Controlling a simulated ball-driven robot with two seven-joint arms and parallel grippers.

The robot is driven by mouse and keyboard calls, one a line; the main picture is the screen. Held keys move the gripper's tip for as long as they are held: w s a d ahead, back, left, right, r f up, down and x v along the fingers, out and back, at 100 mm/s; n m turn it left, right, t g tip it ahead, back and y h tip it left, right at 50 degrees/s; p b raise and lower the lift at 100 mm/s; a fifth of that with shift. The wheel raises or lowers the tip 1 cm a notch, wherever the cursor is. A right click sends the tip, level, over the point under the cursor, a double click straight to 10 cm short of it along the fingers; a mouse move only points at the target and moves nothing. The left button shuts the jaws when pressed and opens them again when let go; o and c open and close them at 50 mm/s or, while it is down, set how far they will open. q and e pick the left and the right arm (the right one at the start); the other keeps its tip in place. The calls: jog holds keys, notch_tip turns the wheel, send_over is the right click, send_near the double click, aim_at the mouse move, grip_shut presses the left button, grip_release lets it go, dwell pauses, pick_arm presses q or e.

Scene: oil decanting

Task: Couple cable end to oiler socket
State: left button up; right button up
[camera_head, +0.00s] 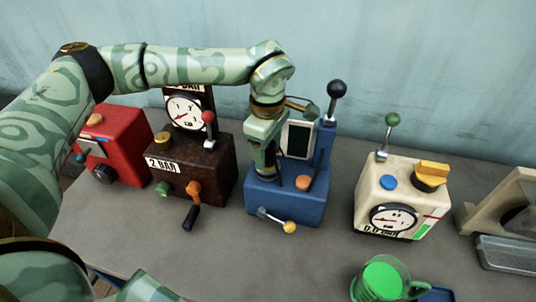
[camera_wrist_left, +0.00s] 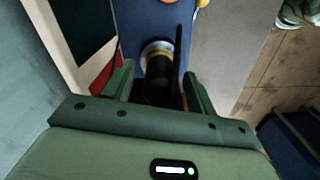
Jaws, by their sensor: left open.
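My left gripper (camera_head: 266,160) points down over the blue machine (camera_head: 285,201), beside its dark screen. In the left wrist view its fingers (camera_wrist_left: 158,78) are open on either side of a black cylindrical piece (camera_wrist_left: 159,85). That piece stands at a silver-and-yellow ring (camera_wrist_left: 157,50) on the blue surface. I cannot tell whether it is the cable end or part of the machine, nor whether the fingers touch it. A thin dark strip (camera_wrist_left: 179,55) runs beside it. No socket can be picked out for certain. My right gripper is not visible.
Left of the blue machine stand a brown "2 BAR" machine (camera_head: 218,165) with a gauge and a red box (camera_head: 121,140). A cream gauge machine (camera_head: 397,186) and a green-filled cup (camera_head: 381,277) are on the right.

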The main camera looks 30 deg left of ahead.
pick_arm(q)
jog(key=shift+c, duration=0.4)
jog(key=c, duration=1)
jog(key=shift+r, duration=0.15)
jog(key=shift+r, duration=0.6)
jog(key=s+d+r+p, duration=0.1)
jog(key=s+r+p, duration=0.1)
jog(key=s+r, duration=0.9)
jog(key=s, duration=0.3)
jog(key=shift+d+r+p, duration=0.2)
jog(key=shift+r+p, duration=0.15)
